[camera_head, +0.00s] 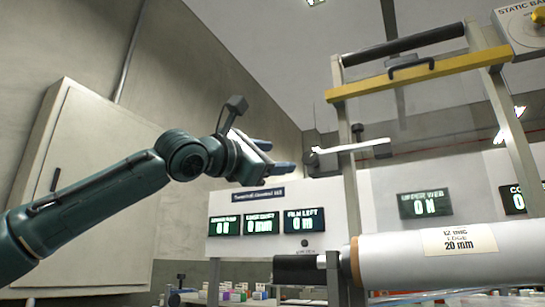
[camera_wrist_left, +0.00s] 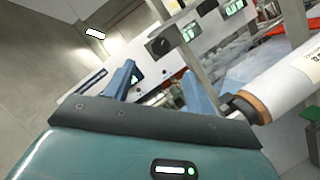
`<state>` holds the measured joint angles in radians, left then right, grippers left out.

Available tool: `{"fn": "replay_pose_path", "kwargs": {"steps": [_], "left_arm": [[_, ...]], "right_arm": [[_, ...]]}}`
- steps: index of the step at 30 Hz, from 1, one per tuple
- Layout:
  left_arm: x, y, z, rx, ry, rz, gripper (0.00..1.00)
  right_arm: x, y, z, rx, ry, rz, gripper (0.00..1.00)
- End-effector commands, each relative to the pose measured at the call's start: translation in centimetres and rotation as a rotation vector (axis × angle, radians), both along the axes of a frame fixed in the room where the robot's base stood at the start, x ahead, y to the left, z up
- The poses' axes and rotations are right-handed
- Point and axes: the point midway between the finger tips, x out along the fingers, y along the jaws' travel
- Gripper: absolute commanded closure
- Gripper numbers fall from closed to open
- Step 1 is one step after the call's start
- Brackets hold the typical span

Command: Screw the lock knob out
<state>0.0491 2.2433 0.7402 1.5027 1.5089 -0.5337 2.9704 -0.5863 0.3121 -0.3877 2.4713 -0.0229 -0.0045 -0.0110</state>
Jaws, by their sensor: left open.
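My left gripper (camera_head: 276,157) is raised in the middle of the head view. Its two blue fingers stand apart with nothing between them, also in the left wrist view (camera_wrist_left: 158,72). A small dark knob (camera_head: 357,130) sits by the upright post, right of the gripper and apart from it. My right gripper is in neither view.
A white film roll (camera_head: 430,258) with a 20 mm label lies across the right side. A yellow bar (camera_head: 420,75) spans the metal frame above. A white display panel (camera_head: 270,217) stands behind the gripper. A pale bar (camera_head: 348,147) juts left from the post. A grey cabinet (camera_head: 95,190) is at left.

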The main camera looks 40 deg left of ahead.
Motion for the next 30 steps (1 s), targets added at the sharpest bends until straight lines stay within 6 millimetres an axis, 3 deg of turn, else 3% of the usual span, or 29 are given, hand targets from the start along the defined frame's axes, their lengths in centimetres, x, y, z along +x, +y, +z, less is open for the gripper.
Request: {"fn": "replay_pose_path", "kwargs": {"steps": [4, 8, 12, 19, 24, 30], "left_arm": [[0.0, 1.1, 0.0, 0.072, 0.003, 0.039, 0.45], [0.0, 4.3, -0.4, 0.318, 0.023, 0.166, 0.45], [0.1, 8.6, -1.9, 0.727, 0.086, 0.34, 0.45], [0.4, 13.5, -5.2, 1.436, 0.233, 0.537, 0.45], [1.0, 15.2, -7.4, 1.971, 0.338, 0.599, 0.45], [1.9, 15.1, -9.2, 2.607, 0.425, 0.604, 0.45]], "right_arm": [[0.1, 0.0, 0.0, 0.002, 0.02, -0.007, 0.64], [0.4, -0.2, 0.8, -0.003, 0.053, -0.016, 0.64], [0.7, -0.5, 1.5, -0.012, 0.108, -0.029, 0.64], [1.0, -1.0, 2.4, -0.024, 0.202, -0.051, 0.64], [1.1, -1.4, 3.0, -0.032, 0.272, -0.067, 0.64], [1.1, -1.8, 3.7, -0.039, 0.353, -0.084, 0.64]]}}
